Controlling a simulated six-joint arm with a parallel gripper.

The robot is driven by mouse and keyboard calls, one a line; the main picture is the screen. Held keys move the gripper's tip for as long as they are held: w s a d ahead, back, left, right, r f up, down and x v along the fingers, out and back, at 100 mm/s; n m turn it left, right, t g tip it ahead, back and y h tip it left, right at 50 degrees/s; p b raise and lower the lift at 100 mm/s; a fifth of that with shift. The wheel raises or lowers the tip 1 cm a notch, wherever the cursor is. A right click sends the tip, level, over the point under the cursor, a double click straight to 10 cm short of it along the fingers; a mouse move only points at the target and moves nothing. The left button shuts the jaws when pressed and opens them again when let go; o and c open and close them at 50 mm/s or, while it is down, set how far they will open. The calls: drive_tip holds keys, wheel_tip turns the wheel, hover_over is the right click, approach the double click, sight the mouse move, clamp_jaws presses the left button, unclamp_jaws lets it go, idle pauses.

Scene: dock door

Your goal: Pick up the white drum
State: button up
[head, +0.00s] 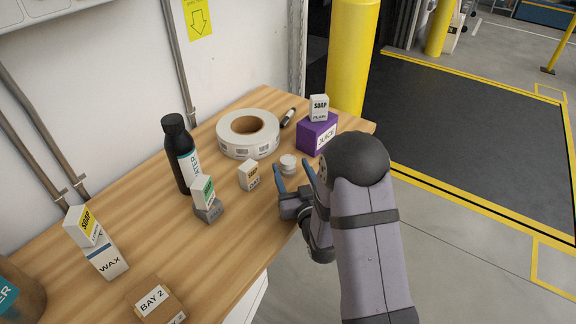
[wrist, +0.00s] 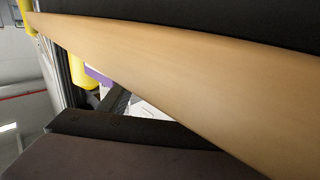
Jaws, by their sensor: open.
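The white drum (head: 288,164) is a small, low white cylinder on the wooden table, near its right edge in the head view. My gripper (head: 294,173) is open, with its two blue fingers pointing up the picture just in front of the drum. The drum appears at or just beyond the gap between the fingertips, and I see no grip on it. The wrist view is mostly filled by a wood surface and dark parts. I cannot clearly make out the drum there.
A purple juice box (head: 317,133) with a soap box (head: 319,107) on top stands behind the drum. A label roll (head: 227,139), a cream box (head: 249,176), a stacked pair of small boxes (head: 203,192) and a black bottle (head: 179,152) stand to the left. A yellow post (head: 352,58) rises beyond the table.

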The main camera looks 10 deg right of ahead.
sight(290, 167)
drive_tip(key=shift+w+a, duration=0.15)
drive_tip(key=shift+w, duration=0.75)
drive_tip(key=shift+w+a, duration=0.15)
drive_tip(key=shift+w, duration=0.7)
drive_tip(key=c, duration=1.2)
drive_tip(key=shift+o, duration=0.2)
drive_tip(key=s+d+b, duration=0.1)
drive_tip(key=s+d, duration=1.1)
drive_tip(key=shift+s+d, duration=0.35)
drive_tip(key=shift+d, duration=0.05)
